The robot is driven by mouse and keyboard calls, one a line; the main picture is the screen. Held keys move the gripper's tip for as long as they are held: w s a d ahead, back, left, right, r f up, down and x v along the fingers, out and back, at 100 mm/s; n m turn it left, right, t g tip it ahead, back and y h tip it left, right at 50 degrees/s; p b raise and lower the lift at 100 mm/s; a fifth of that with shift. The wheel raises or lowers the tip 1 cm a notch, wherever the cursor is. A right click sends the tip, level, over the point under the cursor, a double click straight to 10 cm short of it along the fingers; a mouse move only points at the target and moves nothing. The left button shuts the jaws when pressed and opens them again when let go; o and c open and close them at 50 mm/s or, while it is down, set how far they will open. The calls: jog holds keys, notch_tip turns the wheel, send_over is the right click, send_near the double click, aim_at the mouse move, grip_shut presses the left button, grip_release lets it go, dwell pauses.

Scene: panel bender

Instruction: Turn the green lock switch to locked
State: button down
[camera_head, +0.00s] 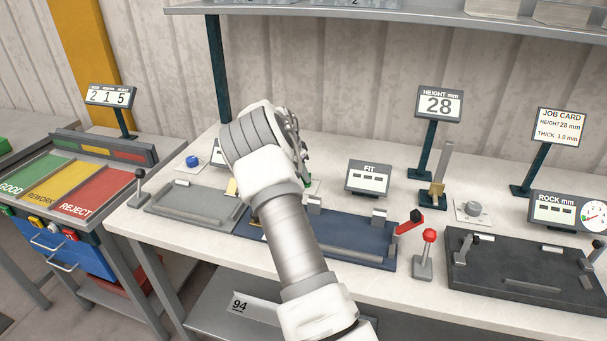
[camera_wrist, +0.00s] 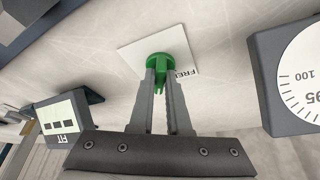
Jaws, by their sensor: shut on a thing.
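The green lock switch (camera_wrist: 160,66) shows in the wrist view as a round green knob on a white plate (camera_wrist: 140,52). Part of a printed word, "FRE", shows on the plate beside the knob; the rest is hidden by a finger. My gripper (camera_wrist: 161,84) is shut on the green knob, with one grey finger on each side of its grip. In the head view my arm and wrist (camera_head: 265,150) cover most of the switch; only a bit of white plate and green (camera_head: 312,186) shows beside the wrist.
A FIT display (camera_head: 368,178) stands right of my wrist, and it also shows in the wrist view (camera_wrist: 64,126). A round dial gauge (camera_wrist: 295,85) is at the wrist view's right edge. A dark blue fixture (camera_head: 345,238), a red-knobbed lever (camera_head: 428,240) and a blue button (camera_head: 192,160) are nearby.

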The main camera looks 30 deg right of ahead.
jog(key=shift+m, duration=0.5)
jog(key=shift+g, duration=0.3)
jog(key=c, duration=0.9)
grip_release()
jog(key=v, duration=1.7)
jog(key=shift+a+r+p, duration=0.15)
jog(key=shift+p, duration=0.2)
